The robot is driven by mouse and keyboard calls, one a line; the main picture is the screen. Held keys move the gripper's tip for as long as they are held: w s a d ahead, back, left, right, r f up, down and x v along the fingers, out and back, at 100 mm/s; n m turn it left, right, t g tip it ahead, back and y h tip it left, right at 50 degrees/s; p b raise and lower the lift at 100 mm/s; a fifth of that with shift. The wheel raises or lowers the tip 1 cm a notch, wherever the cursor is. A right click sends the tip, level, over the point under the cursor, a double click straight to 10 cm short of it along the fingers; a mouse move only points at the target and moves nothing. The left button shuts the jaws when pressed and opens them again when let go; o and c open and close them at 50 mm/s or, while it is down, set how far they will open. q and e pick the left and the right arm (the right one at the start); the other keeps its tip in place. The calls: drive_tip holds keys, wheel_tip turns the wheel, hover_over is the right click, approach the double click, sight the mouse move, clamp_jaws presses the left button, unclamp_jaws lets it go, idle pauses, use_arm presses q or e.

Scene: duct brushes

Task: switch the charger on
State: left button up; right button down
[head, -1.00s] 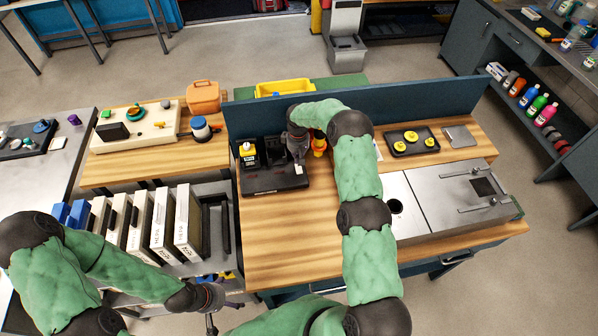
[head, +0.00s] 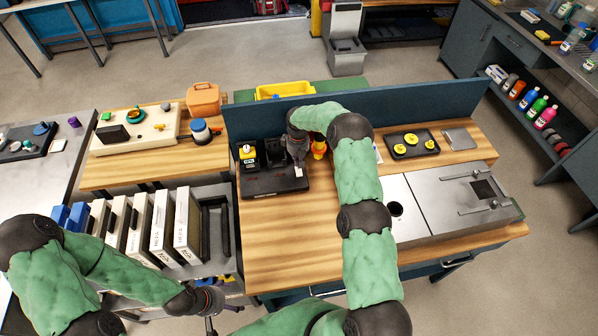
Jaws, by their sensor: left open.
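The black charger (head: 272,182) lies on the wooden bench against the blue back panel. A yellow and black battery (head: 248,155) stands in its left part, with a dark upright part beside it. My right gripper (head: 298,158) points down at the charger's right end, and its fingers look close to or touching it. The dark fingers blend with the charger, so their opening is unclear. A small pale patch shows on the charger just below them. My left gripper (head: 211,318) is low at the bottom of the view, beside the bench's left side, open and empty.
An orange object (head: 319,147) stands just right of my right gripper. A black tray (head: 411,143) with yellow parts and a metal box (head: 450,196) are further right. White upright filters (head: 183,228) stand in a rack at left. The bench front is clear.

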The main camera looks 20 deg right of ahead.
drive_tip(key=shift+f+b, duration=1.05)
drive_tip(key=shift+f, duration=0.1)
idle(1.2)
drive_tip(key=shift+r+p, duration=1.05)
drive_tip(key=shift+r, duration=2.45)
